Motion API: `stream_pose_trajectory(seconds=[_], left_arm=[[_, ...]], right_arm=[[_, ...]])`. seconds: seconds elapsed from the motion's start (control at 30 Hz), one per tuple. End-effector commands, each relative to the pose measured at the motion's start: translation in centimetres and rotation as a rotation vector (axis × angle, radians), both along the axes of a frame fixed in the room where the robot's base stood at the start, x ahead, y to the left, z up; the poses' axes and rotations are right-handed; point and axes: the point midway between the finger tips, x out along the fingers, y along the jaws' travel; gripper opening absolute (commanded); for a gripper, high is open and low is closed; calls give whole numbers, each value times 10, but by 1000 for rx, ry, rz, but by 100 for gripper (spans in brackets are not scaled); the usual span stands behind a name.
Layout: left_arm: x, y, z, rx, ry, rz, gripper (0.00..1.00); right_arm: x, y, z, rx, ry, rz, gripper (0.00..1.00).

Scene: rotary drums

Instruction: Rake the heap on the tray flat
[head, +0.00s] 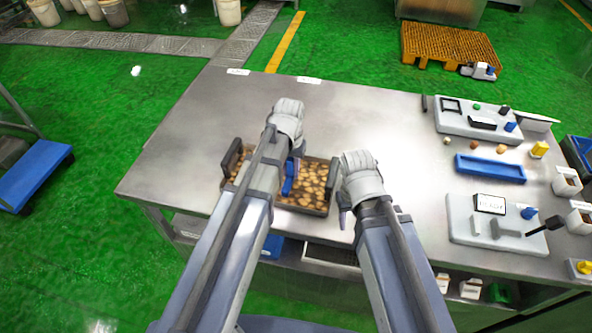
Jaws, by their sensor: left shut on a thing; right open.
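The tray (318,210) lies near the front edge of the steel table, with a dark rim and raised dark end pieces. A heap of brown and tan pieces (310,180) covers the part of the tray that shows. My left gripper (294,165) is over the tray, shut on a blue tool (289,180), which appears to be the rake. Its lower end is at or just above the pieces; contact is unclear. My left arm hides the tray's left middle. My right gripper (345,208) is open and empty beside the tray's right end.
To the right stand two grey control panels (455,118), a blue shallow tray (490,168), a yellow item (539,149) and small round samples (473,147). The steel table (200,140) is clear left of and behind the tray.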

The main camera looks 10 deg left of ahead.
Motion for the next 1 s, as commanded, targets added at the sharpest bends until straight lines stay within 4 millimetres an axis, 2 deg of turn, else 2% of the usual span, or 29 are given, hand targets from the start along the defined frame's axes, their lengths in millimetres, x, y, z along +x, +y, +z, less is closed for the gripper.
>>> stream_pose_trajectory(seconds=[0.93, 0.97, 1.0], left_arm=[[7, 92, 0, 0, 0, 2, 0], [7, 94, 1, 0, 0, 2, 0], [7, 92, 11, 0, 0, 0, 0]], right_arm=[[0, 0, 0, 0, 0, 0, 50], [0, 0, 1, 0, 0, 0, 50], [0, 0, 11, 0, 0, 0, 50]])
